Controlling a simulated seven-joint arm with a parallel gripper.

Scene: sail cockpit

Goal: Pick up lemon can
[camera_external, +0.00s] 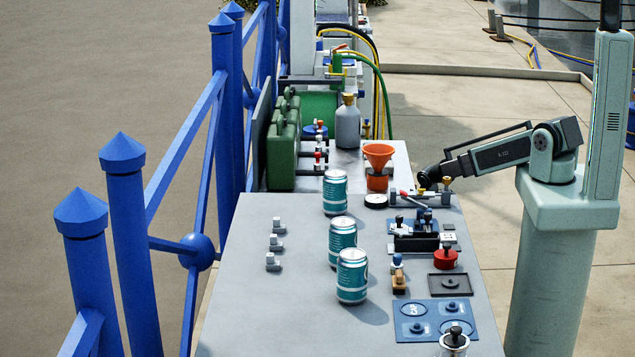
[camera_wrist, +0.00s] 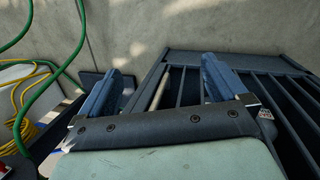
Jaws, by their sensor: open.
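Three teal and silver cans stand upright on the grey table in the external view: a far can (camera_external: 335,193), a middle can (camera_external: 342,243) and a near can (camera_external: 352,276). The middle and near cans are close together. Their labels are too small to read, so I cannot tell which is the lemon can. My gripper (camera_wrist: 162,75) shows in the wrist view with its two blue fingers wide apart and nothing between them. No can shows in the wrist view. I cannot make out my gripper in the external view.
The grey table (camera_external: 255,318) is clear left of the cans, apart from small valves (camera_external: 277,243). Fittings and a red knob (camera_external: 445,258) crowd its right side. An orange funnel (camera_external: 378,158) stands behind. A dark slatted grate (camera_wrist: 180,88) and green hose (camera_wrist: 75,50) lie near my gripper.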

